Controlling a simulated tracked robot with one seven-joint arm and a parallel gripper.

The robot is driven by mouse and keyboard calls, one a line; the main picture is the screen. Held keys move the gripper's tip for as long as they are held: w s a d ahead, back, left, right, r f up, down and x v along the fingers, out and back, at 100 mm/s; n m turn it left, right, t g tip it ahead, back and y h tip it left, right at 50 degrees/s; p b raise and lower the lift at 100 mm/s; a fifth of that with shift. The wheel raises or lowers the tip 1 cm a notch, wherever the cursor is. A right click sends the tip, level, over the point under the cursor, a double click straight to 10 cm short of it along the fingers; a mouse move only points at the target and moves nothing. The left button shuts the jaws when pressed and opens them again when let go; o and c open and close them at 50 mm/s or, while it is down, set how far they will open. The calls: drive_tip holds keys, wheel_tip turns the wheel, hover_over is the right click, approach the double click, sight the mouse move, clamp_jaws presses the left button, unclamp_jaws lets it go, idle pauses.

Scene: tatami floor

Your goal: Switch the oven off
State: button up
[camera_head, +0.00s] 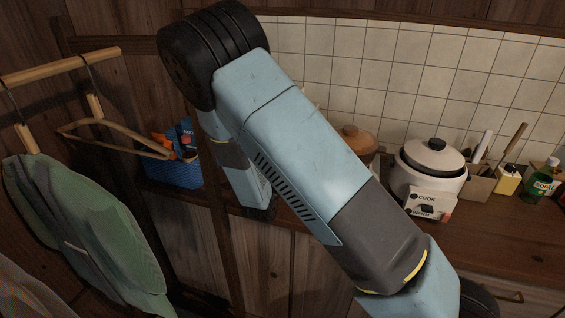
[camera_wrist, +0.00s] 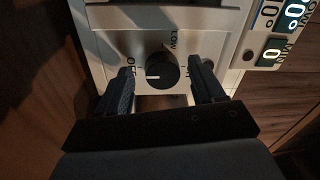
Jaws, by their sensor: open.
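The oven's pale control panel (camera_wrist: 102,38) shows in the wrist view. On it is a round dark knob (camera_wrist: 162,72) with a short white mark on its left half, on the side of the OFF label (camera_wrist: 131,68). A LOW label (camera_wrist: 172,42) is above the knob, and another label on the right is mostly hidden by a finger. My gripper (camera_wrist: 162,82) is open, with one finger on each side of the knob. I cannot tell whether the fingers touch it. The oven and my gripper are not seen in the head view.
In the head view, a rice cooker (camera_head: 430,170), a brown pot (camera_head: 357,142) and bottles stand on the wooden counter (camera_head: 490,240). A blue basket (camera_head: 174,172) and hanging green clothing (camera_head: 85,225) are at left.

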drive_tip(key=shift+s, duration=0.1)
drive_tip(key=v, duration=1.3)
drive_tip(key=shift+s+a+f, duration=0.1)
drive_tip(key=shift+s+a, duration=0.05)
drive_tip(key=shift+s, duration=0.15)
drive_tip(key=s+d+r+m+g+h, duration=0.2)
drive_tip(key=s+d+r+m+g, duration=0.35)
drive_tip(key=d+m, duration=0.75)
drive_tip(key=s+d+r+m+g+h, duration=0.2)
drive_tip(key=d+r+m+g, duration=0.8)
drive_tip(key=m, duration=0.5)
drive_tip(key=s+d+r+m+t+y, duration=0.1)
drive_tip(key=s+r+m+y, duration=0.4)
drive_tip(key=m, duration=0.7)
drive_tip(key=s+d+r+m+t+y, duration=0.1)
drive_tip(key=s+r+m+t+y, duration=0.1)
drive_tip(key=s+r+m+y, duration=0.3)
drive_tip(key=s+r+m, duration=0.1)
drive_tip(key=s+m, duration=0.2)
drive_tip(key=m, duration=0.4)
drive_tip(key=shift+s+d+r, duration=0.15)
drive_tip(key=shift+s+d, duration=0.15)
drive_tip(key=shift+s, duration=0.05)
